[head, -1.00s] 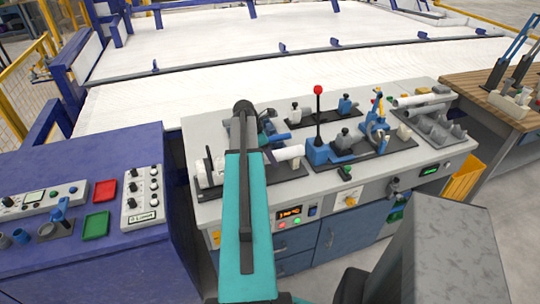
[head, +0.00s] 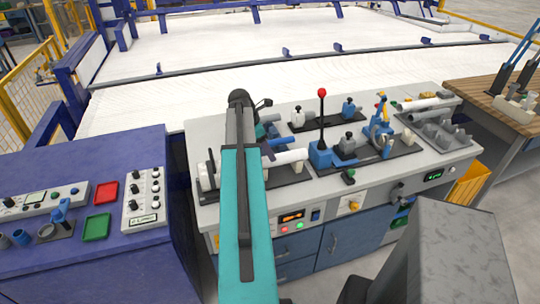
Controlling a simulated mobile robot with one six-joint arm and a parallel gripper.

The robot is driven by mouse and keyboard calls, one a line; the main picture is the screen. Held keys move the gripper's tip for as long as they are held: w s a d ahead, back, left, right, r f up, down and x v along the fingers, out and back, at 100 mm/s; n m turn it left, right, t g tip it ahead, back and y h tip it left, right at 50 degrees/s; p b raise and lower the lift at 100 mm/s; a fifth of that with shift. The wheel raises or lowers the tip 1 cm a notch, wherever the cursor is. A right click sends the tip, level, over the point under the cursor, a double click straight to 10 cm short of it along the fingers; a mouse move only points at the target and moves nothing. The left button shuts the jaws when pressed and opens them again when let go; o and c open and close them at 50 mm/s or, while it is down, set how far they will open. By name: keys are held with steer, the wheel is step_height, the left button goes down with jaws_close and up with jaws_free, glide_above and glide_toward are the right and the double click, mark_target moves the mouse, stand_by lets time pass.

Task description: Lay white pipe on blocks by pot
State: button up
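A white pipe (head: 291,157) lies low over a dark fixture plate on the grey bench, its left part hidden behind my teal arm. White rings (head: 206,178) show on the arm's other side. Another white pipe (head: 424,103) lies at the bench's back right, by grey grooved blocks (head: 443,132). My gripper is largely hidden behind the arm's far end. Blue parts (head: 279,142) show just right of the arm, above the near white pipe; I cannot tell whether they belong to the gripper or the fixture. I cannot pick out the pot with certainty.
A red-knobbed lever (head: 321,118) stands upright mid-bench, with blue and grey clamps (head: 380,128) beside it. A blue control table (head: 110,255) is at left, a wooden table (head: 482,90) at right. The bench's front strip is mostly clear.

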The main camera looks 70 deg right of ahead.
steer(key=b+v, duration=0.1)
steer(key=v, duration=0.7)
steer(key=shift+b, duration=0.35)
steer(key=shift+s+r, duration=0.1)
